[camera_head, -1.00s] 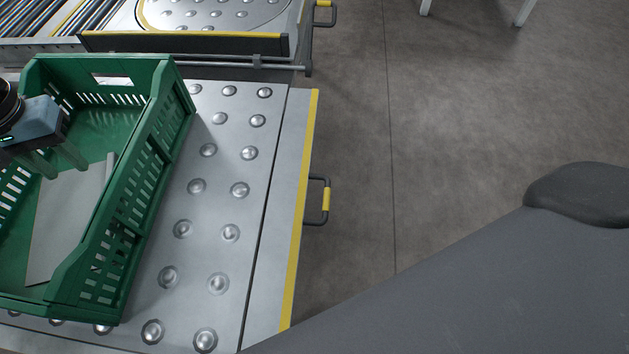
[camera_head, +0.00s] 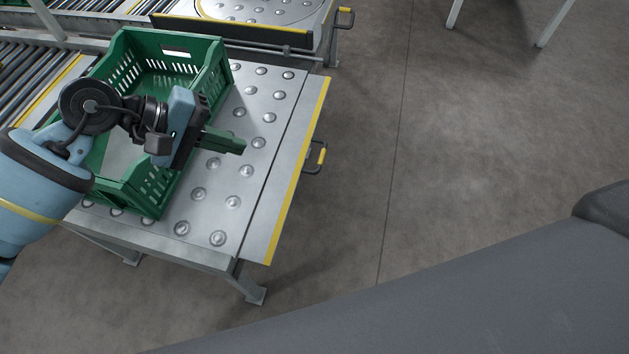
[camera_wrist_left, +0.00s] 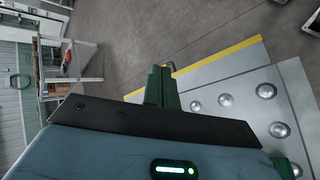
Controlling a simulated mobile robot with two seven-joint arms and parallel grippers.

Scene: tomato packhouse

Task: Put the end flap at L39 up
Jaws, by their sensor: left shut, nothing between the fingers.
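The end flap (camera_head: 287,178) is a plain grey metal strip with a yellow outer edge, along the right end of the ball-stud table. It lies flat, about level with the table top, with a thin dark seam between them. A dark handle with a yellow grip (camera_head: 322,157) sticks out beyond its edge. No L39 label is legible. My left gripper (camera_head: 242,147) is shut and empty, above the studs just left of the flap, pointing towards the handle. In the left wrist view its green fingers (camera_wrist_left: 161,84) are together, and the flap (camera_wrist_left: 222,66) shows beyond. My right gripper is out of view.
A green crate (camera_head: 211,72) stands on the left of the ball table (camera_head: 205,225), beside my left arm. Another table with a dark, yellow-topped edge bar (camera_head: 230,33) stands behind. The floor right of the flap is clear.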

